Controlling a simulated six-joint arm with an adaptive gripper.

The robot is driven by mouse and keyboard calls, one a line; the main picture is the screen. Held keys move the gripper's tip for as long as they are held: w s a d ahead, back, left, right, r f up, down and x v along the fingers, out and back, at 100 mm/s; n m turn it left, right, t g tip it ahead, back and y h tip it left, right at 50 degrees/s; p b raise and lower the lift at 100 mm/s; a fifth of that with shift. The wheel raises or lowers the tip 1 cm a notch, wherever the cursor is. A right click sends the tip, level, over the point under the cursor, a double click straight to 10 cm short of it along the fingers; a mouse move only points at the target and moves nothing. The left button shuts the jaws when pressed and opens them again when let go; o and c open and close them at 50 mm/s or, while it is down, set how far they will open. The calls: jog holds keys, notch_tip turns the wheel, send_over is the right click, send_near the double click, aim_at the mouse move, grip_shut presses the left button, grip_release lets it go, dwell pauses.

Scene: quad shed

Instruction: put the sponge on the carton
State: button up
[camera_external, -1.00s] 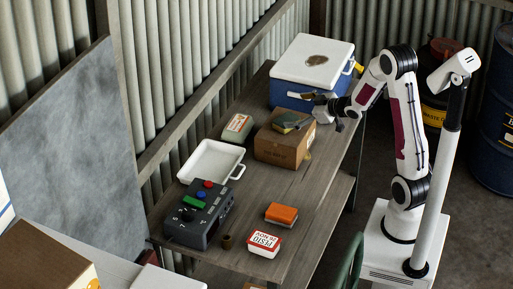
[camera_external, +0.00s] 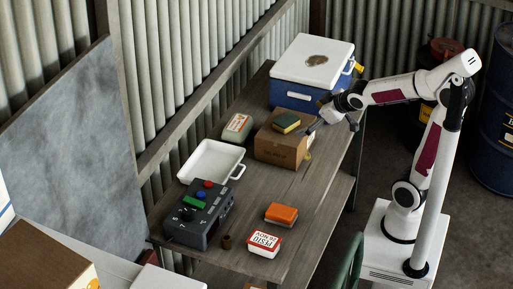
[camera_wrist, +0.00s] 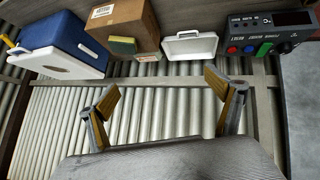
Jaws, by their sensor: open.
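The sponge (camera_external: 286,120), yellow-green with a dark green top, lies on top of the brown cardboard carton (camera_external: 279,150) on the bench. In the wrist view the sponge (camera_wrist: 122,46) shows against the carton (camera_wrist: 128,22), near its edge. My gripper (camera_external: 315,125) is just right of the carton in the external view, apart from the sponge. In the wrist view its two fingers (camera_wrist: 168,108) are spread wide with nothing between them.
A blue and white cooler (camera_external: 312,72) stands behind the carton. A green-grey tin (camera_external: 237,128), a white tray (camera_external: 189,170) and a control box (camera_external: 200,222) are to the left. An orange sponge-like block (camera_external: 281,213) and a Pesto tin (camera_external: 264,243) lie nearer the front.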

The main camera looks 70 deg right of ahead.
jog(key=s+a+g+y, duration=0.2)
jog(key=s+a+y, duration=0.1)
jog(key=s+a, duration=1.1)
jog(key=s, duration=0.3)
jog(key=shift+a+n+g+y, duration=0.3)
jog(key=shift+g, duration=0.1)
